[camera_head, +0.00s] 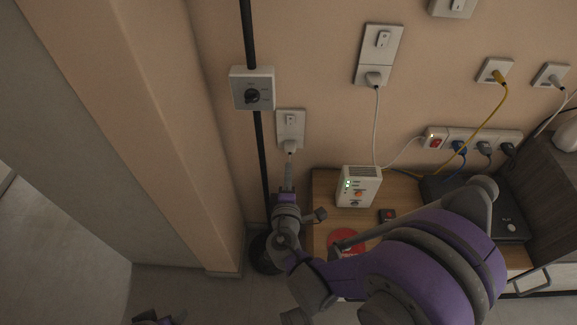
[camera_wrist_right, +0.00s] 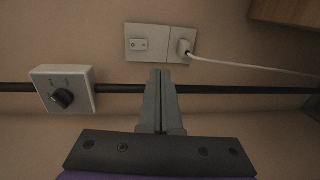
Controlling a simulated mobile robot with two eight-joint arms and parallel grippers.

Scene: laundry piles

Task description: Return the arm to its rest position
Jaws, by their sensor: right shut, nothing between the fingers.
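My right arm reaches in from the lower right in the head view. Its gripper (camera_head: 288,168) points up at the wall, just below a white socket plate (camera_head: 291,124) with a plug (camera_head: 290,146) in it. In the right wrist view the two grey fingers (camera_wrist_right: 161,74) are together with nothing between them. Their tips appear just below the socket plate (camera_wrist_right: 147,43), left of the plug (camera_wrist_right: 185,48); I cannot tell the exact gap. A purple and grey part of my left arm shows at the bottom left edge of the head view; its gripper fingers are not visible.
A knob switch box (camera_head: 252,89) sits on a black vertical pipe (camera_head: 260,150) beside the gripper. Below my right arm is a wooden table (camera_head: 323,188) with a white router-like box (camera_head: 358,187), a red disc (camera_head: 347,241) and a black device (camera_head: 510,228). Floor at left is open.

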